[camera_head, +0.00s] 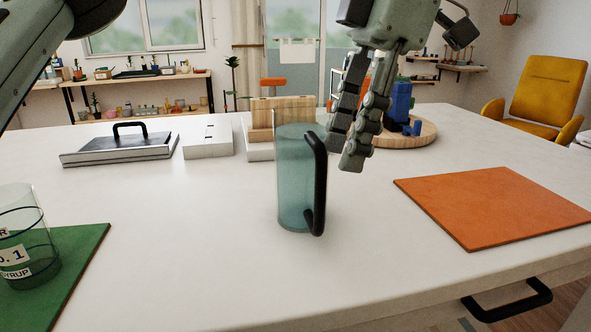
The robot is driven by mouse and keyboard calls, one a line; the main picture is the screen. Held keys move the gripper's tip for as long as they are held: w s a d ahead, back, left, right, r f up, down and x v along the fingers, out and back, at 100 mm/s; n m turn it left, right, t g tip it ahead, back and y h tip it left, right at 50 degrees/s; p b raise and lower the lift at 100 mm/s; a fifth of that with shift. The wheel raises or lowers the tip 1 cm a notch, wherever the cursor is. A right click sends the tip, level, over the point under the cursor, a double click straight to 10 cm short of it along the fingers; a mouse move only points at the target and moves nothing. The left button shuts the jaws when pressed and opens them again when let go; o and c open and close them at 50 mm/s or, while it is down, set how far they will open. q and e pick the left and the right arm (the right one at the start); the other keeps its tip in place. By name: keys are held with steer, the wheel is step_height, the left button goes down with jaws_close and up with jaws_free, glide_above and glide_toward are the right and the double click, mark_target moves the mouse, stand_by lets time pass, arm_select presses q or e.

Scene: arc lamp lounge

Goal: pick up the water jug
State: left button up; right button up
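The water jug (294,180) is a clear blue-green cylinder with a tall black handle (319,185) on its right side. It stands upright on the white table, near the middle. My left gripper (346,160) hangs from above, just right of the jug's upper part, with its fingers pointing down. It appears apart from the handle and holds nothing that I can see. Its two fingers line up closely in this view, so the gap between them is unclear. My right gripper is out of view.
On the white table (180,240), a glass beaker (30,245) stands on a green mat (84,262) at left. An orange mat (490,205) lies at right. Behind are a lidded tray (95,152), a white box (208,142), and a round board (425,133) with blue items (401,102).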

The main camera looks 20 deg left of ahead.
mark_target(321, 232)
arm_select(q)
steer(key=x, duration=0.4)
steer(key=shift+b, duration=0.35)
steer(key=x, duration=0.5)
steer(key=shift+w+a+b, duration=0.2)
steer(key=shift+w+b, duration=0.1)
steer(key=shift+w, duration=0.15)
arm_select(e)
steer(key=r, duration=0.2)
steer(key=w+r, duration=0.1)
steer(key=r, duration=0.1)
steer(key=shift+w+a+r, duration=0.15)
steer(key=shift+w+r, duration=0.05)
arm_select(q)
jaws_close()
steer(key=shift+r, duration=0.15)
